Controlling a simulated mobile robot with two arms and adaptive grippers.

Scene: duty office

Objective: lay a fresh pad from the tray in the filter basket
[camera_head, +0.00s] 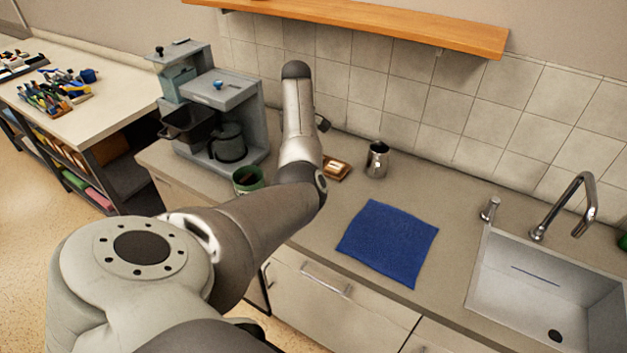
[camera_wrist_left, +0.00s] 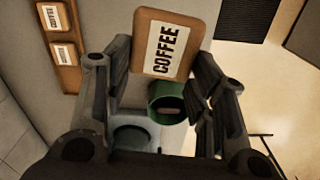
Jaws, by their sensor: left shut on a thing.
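My left gripper (camera_wrist_left: 163,68) is shut on a brown pad (camera_wrist_left: 148,42) with a white COFFEE label, seen in the left wrist view. In the head view my arm hides most of that gripper, and I cannot see the pad there. The wooden tray (camera_wrist_left: 66,72) holds two similar labelled pads in the wrist view; it lies on the counter in the head view (camera_head: 337,170), right of my arm. The black filter basket (camera_head: 187,125) juts from the left of the grey coffee machine (camera_head: 222,86). Its inside is not clear. My right gripper is not in view.
A dark carafe (camera_head: 228,145) stands in the machine. A green tub (camera_head: 248,180) stands in front of it; the wrist view (camera_wrist_left: 168,104) shows something brownish inside. A metal jug (camera_head: 377,160), a blue cloth (camera_head: 388,243) and a sink (camera_head: 545,285) lie to the right.

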